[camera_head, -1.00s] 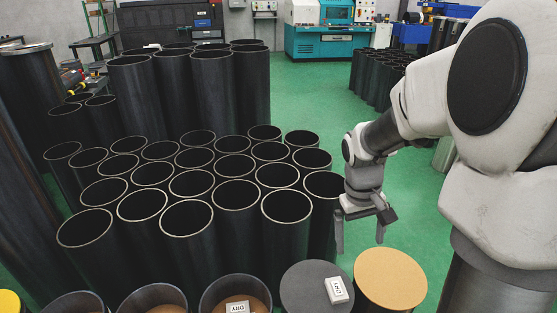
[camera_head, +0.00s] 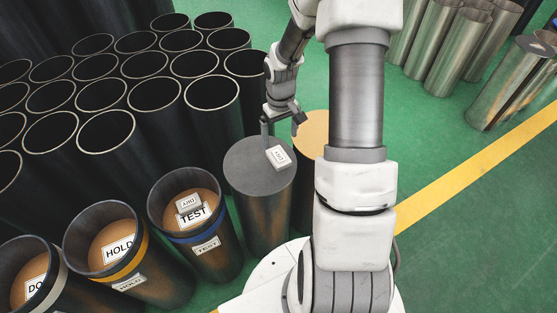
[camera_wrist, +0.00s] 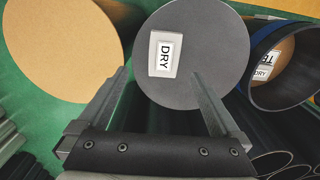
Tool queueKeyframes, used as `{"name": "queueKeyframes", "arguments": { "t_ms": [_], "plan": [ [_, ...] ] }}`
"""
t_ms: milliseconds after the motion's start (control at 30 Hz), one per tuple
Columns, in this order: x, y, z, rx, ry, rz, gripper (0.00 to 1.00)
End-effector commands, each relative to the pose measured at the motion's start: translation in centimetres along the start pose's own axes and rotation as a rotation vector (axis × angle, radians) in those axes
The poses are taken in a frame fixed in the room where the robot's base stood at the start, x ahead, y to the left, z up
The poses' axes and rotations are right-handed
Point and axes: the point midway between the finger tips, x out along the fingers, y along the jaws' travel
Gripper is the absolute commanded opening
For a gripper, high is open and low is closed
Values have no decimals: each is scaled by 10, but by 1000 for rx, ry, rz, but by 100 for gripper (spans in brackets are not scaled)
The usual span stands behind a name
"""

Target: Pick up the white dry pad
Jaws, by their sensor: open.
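A white pad marked DRY (camera_head: 279,157) lies flat on the dark grey round top of a cylinder (camera_head: 250,170), toward that top's right side. It also shows in the wrist view (camera_wrist: 165,54), just beyond and between my fingertips. My gripper (camera_head: 282,126) is open and empty above the far side of the grey top, apart from the pad. A second white DRY pad (camera_head: 189,203) lies inside the blue-banded TEST cylinder, partly over the TEST label.
A tan-topped cylinder (camera_head: 312,130) stands beside the grey one, partly hidden by my arm. Open cylinders labelled HOLD (camera_head: 118,250) and DO… (camera_head: 35,287) stand at lower left. Several tall black tubes (camera_head: 155,92) crowd behind.

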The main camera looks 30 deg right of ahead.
Motion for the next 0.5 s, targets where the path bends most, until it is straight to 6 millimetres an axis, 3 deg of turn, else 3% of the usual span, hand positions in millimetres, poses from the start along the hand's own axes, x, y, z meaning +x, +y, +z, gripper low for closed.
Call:
{"name": "queueKeyframes", "arguments": {
  "t_ms": [100,367,500],
  "plan": [
    [19,-1,0,-2,-1,-1,100],
    [32,-2,0,-1,-1,0,100],
    [52,-6,0,-3,-3,-1,100]
  ]
}}
